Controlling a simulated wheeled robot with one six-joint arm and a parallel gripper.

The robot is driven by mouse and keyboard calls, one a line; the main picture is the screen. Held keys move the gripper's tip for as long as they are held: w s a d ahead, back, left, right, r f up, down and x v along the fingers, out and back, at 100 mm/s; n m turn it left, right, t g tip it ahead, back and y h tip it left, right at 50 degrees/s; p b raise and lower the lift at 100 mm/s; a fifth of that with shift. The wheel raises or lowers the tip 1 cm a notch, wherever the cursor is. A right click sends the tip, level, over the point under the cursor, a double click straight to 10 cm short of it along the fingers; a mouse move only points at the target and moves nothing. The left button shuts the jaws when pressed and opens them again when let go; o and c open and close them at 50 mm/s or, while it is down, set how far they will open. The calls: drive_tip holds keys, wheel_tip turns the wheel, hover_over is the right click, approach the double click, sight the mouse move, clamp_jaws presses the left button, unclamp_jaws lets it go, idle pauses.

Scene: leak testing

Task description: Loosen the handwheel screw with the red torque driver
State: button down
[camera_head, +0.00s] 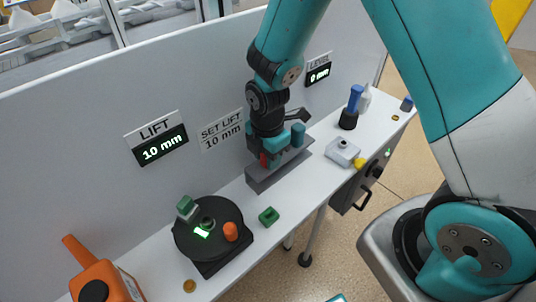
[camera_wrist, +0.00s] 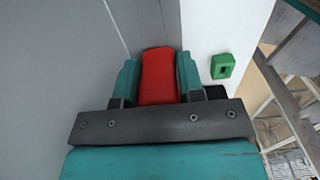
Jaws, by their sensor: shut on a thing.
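My gripper (camera_head: 275,158) is shut on the red driver (camera_head: 264,160), above the long grey block (camera_head: 262,180) on the bench. In the wrist view the red driver (camera_wrist: 158,75) stands between the two teal fingers (camera_wrist: 157,80). Its lower end is hidden, so I cannot tell whether it touches the grey block. The black handwheel (camera_head: 186,240) with an orange knob (camera_head: 231,231) lies to the left on the bench, apart from my gripper. A small lit green display shows near its middle. The screw itself is too small to make out.
A green block (camera_head: 268,216) lies between the handwheel and the grey block. An orange container (camera_head: 105,283) stands at the front left. A white box (camera_head: 343,152) and a blue-handled tool (camera_head: 354,98) are to the right. A grey wall (camera_head: 80,140) runs behind the bench.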

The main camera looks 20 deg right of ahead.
drive_tip(key=shift+r+p, duration=0.55)
drive_tip(key=shift+r, duration=0.1)
idle(0.5)
drive_tip(key=shift+r+p, duration=0.3)
drive_tip(key=shift+r, duration=0.05)
drive_tip(key=shift+r, duration=0.15)
drive_tip(key=shift+r+p, duration=2.2)
drive_tip(key=shift+r, duration=0.35)
drive_tip(key=c, duration=1.4)
unclamp_jaws()
drive_tip(key=shift+f, duration=0.1)
clamp_jaws()
